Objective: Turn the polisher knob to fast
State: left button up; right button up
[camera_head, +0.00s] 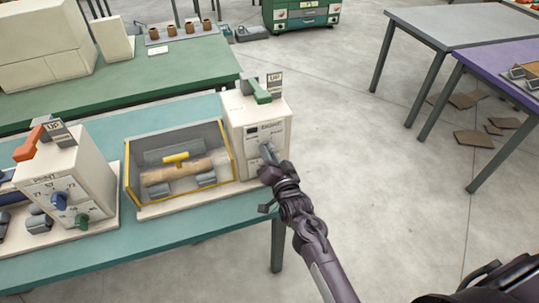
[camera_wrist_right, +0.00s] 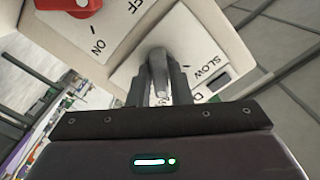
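The polisher knob is a grey lever-like knob on the front of the cream machine box (camera_head: 250,112). In the right wrist view the knob (camera_wrist_right: 158,66) stands between the two dark fingers of my right gripper (camera_wrist_right: 160,88), which appear closed against its sides. The word SLOW is printed to the right of it there; no FAST mark is visible. In the head view my right gripper (camera_head: 268,160) reaches the lower front of this box from the lower right and covers most of the knob. My left gripper is not in view.
A red ON/OFF switch (camera_wrist_right: 82,6) is close by in the wrist view. Left of the box are a glass-fronted case (camera_head: 180,165) and a machine with blue and green knobs (camera_head: 68,180) on the teal table (camera_head: 190,233). A green lever (camera_head: 260,90) tops the box.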

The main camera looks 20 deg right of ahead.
jog(key=o, duration=0.3)
jog(key=shift+o, duration=0.2)
jog(key=s+b, duration=0.2)
jog(key=s, duration=0.5)
jog(key=shift+s+d, duration=0.15)
jog(key=shift+s, duration=0.25)
